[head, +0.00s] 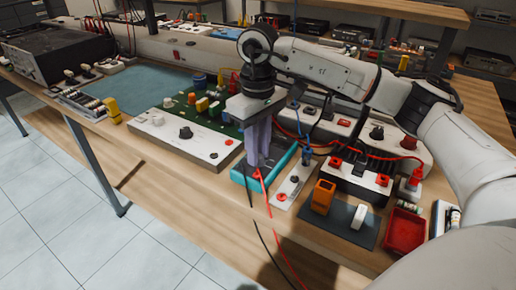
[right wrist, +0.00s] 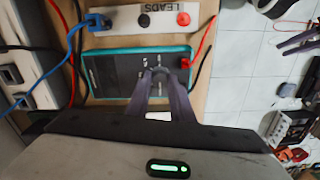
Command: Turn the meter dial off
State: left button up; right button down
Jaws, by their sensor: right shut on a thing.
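The meter (head: 278,174) is a flat, dark-faced box with a teal case, lying on the wooden bench in the middle of the head view. It also shows in the right wrist view (right wrist: 112,60), with a dark screen at one end. My right gripper (head: 257,162) points down over the meter. In the right wrist view its fingertips (right wrist: 160,72) are close together at the dial on the meter's face, shut on it. The fingers hide most of the dial, so its pointer setting cannot be read. My left gripper is not in view.
A white strip marked LEADS (right wrist: 140,18) lies alongside the meter. Red and black leads run from the meter's end over the bench edge. A control board (head: 185,135), an orange block (head: 322,196) and a red tray (head: 404,231) stand nearby.

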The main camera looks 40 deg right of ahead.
jog(key=c, duration=1.6)
grip_release()
jog(key=shift+o, duration=0.2)
notch_tip(320, 180, up, 10)
jog(key=shift+r+p, duration=0.2)
jog(key=shift+p, duration=0.1)
